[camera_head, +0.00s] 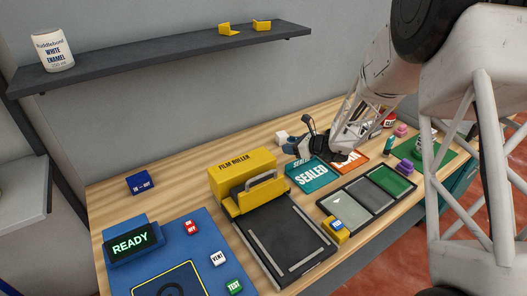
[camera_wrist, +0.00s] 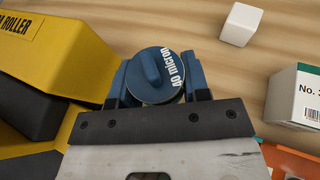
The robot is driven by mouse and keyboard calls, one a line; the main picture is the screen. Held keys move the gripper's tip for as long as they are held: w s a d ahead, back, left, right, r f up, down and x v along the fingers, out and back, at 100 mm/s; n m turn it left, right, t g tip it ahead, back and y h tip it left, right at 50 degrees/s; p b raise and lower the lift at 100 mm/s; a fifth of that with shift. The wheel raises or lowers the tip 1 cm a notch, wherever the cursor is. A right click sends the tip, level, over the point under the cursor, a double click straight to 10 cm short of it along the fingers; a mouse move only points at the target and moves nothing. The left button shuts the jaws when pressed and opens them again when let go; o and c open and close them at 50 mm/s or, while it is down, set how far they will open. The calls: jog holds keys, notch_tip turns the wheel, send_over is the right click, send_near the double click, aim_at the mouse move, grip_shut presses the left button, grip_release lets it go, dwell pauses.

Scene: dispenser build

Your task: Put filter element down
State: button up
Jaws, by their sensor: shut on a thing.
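The filter element is a blue round part with a raised grip tab and the words "40 micron" on its top (camera_wrist: 153,77). My gripper (camera_wrist: 155,88) is shut on it, with a finger on each side. In the head view my gripper (camera_head: 303,143) is low over the back of the wooden bench, just behind the teal "SEALED" mat (camera_head: 309,175). The arm hides much of the held part there. I cannot tell whether its underside touches the bench.
A yellow film roller (camera_head: 242,172) stands left of the gripper. A white cube (camera_head: 282,136) sits behind it. An orange mat (camera_head: 351,161) and a white-green box (camera_wrist: 294,97) are to the right. A three-section tray (camera_head: 369,194) lies in front. Bare wood lies behind the gripper.

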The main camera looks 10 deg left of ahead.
jog(key=w+a+r+n+g, duration=0.1)
jog(key=w+a+r, duration=0.1)
jog(key=w+a, duration=0.7)
jog(key=a, duration=0.3)
jog(key=shift+a, duration=0.4)
jog(key=shift+f, duration=3.05)
jog(key=shift+f, duration=1.85)
jog(key=shift+f, duration=0.1)
jog(key=o, duration=0.9)
